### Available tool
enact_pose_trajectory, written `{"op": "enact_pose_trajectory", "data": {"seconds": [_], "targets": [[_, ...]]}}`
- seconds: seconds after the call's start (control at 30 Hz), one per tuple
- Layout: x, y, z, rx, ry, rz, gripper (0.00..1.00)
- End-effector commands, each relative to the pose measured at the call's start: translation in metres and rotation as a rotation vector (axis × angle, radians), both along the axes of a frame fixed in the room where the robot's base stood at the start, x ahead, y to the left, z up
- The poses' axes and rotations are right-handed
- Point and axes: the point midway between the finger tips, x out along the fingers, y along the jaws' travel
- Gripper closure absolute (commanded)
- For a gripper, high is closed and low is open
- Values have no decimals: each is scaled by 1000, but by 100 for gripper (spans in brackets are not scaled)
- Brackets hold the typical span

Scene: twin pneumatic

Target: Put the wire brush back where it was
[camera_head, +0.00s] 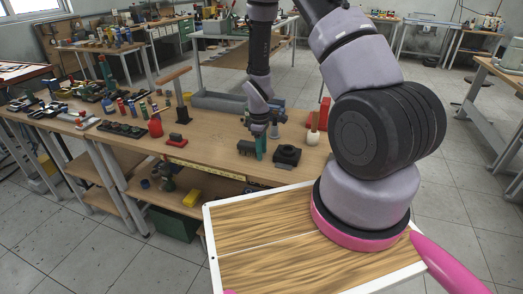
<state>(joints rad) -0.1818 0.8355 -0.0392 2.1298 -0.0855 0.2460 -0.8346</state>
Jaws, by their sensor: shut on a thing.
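My gripper (262,128) is over the wooden workbench (213,140), pointing down, at the end of my arm. It is shut on a narrow teal thing (261,148), which appears to be the wire brush. The teal thing hangs upright below the fingers. It is too small to make out bristles, or to tell whether its lower end touches the bench top. A small dark block (245,147) is just left of it, and a black square device (288,155) is just right of it.
A red and black block (177,140), a red can (155,127) and several small bottles stand left on the bench. A white-and-tan cylinder (313,130) and a red holder (324,114) stand right. Bench top between is mostly clear.

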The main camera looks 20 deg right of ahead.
Motion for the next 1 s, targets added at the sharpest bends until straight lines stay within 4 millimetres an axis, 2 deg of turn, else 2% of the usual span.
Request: {"op": "enact_pose_trajectory", "data": {"seconds": [0.33,0.37,0.4,0.43,0.77,0.87,1.0], "targets": [[0,0,-4,0,0,0,99],[0,0,-3,-1,-1,0,39],[0,0,-3,-1,-1,0,24],[0,0,-3,-1,-1,0,20],[1,0,-1,0,-1,0,20],[2,1,8,1,-3,0,20],[3,2,34,1,-7,-1,20]]}}
